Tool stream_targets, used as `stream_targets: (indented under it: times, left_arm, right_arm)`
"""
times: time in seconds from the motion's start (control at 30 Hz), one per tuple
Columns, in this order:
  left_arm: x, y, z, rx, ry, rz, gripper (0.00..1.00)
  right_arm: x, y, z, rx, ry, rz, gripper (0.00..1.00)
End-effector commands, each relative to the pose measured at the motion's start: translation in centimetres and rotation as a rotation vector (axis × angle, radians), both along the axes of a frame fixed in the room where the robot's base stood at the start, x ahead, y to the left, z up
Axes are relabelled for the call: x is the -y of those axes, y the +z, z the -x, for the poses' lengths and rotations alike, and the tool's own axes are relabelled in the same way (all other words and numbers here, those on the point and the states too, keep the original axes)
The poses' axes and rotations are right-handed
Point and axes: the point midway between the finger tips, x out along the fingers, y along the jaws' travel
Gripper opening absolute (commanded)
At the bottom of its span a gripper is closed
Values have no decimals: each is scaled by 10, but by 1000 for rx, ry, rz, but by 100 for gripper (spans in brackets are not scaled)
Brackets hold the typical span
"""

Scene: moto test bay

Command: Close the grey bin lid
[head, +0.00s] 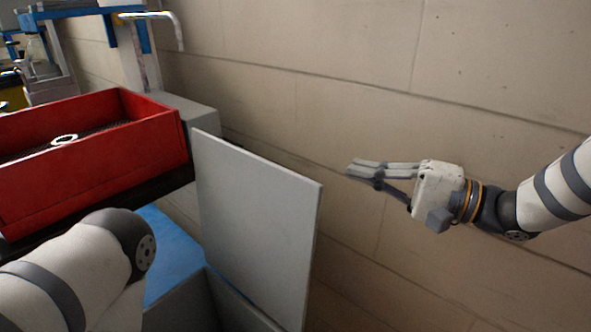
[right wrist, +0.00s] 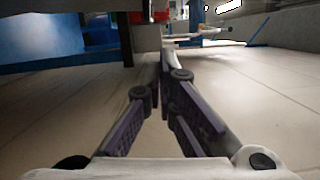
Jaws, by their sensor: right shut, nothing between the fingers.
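The grey bin lid (head: 255,230) stands open and nearly upright in the middle of the head view. The grey bin (head: 238,305) shows below it at the bottom edge, only in part. My right gripper (head: 352,168) is to the right of the lid, apart from it, near the height of its upper edge. Its fingers are together and empty, pointing left toward the lid. The closed fingers also show in the right wrist view (right wrist: 164,65). My left arm comes in at the lower left, but its gripper is out of view.
A red tray (head: 90,178) holding a ring-shaped part (head: 64,140) stands left of the lid. A blue surface (head: 168,258) lies below the tray. A beige wall (head: 400,90) runs behind the lid and my right arm. Blue-framed equipment (head: 85,12) stands at the far left.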

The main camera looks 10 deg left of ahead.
Motion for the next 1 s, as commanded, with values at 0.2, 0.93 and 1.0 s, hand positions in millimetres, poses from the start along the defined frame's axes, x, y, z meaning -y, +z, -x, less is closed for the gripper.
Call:
stream_targets:
  times: [0.2,0.93,1.0]
  left_arm:
    - [0,-1,0,-2,-1,0,79]
    - [0,16,-16,54,1,1,79]
    - [0,16,-16,53,1,1,79]
  right_arm:
    - [-23,7,-6,-10,26,-8,0]
    - [-117,15,1,-9,21,-9,0]
    - [-117,13,2,-10,21,-8,0]
